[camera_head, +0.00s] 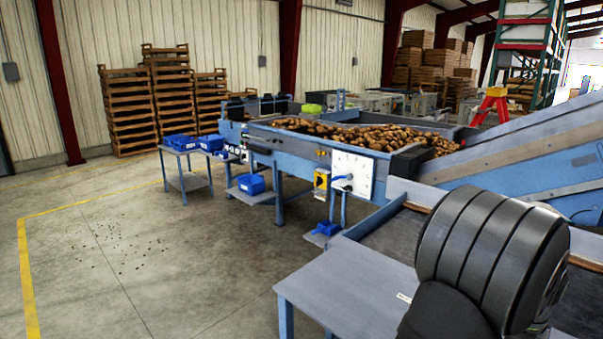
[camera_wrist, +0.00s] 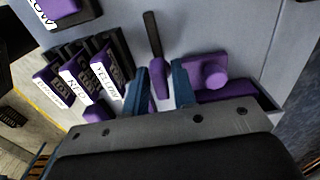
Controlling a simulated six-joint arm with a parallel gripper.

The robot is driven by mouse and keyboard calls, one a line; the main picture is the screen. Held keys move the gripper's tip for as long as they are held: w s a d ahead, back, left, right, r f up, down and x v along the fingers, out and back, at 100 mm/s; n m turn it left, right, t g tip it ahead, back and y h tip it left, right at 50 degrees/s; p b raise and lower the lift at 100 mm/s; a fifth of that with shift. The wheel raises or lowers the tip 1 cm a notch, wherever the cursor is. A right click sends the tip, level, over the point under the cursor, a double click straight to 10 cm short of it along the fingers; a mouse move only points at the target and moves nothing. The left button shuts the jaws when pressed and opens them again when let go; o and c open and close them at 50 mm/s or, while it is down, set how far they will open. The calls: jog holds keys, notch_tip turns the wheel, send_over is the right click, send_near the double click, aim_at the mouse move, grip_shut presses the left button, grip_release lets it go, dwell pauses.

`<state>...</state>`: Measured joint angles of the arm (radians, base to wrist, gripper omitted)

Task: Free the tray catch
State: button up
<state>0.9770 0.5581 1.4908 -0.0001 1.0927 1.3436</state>
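In the wrist view, the two blue fingers of my gripper (camera_wrist: 162,86) stand apart over a grey surface. Between them is a narrow purple piece (camera_wrist: 159,82) with a black bar (camera_wrist: 152,34) reaching up the picture; it may be the tray catch, but I cannot tell for sure. The fingers appear to stand to either side of it, not closed on it. Just right of the right finger is a purple block with a round knob (camera_wrist: 214,75). A purple tray-like edge (camera_wrist: 238,97) shows behind the gripper body, mostly hidden. The head view does not show my fingers.
Left of my fingers are several labelled purple holders (camera_wrist: 104,74). In the head view, a blue grading machine (camera_head: 290,140) carries potatoes (camera_head: 375,136), with a white dial panel (camera_head: 352,172) on its side. A grey table (camera_head: 350,285) stands in front.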

jog(key=shift+r, duration=2.3)
jog(key=shift+f, duration=0.15)
notch_tip(320, 180, down, 5)
jog(key=shift+r, duration=0.1)
jog(key=shift+m, duration=1.7)
jog(key=shift+n, duration=0.3)
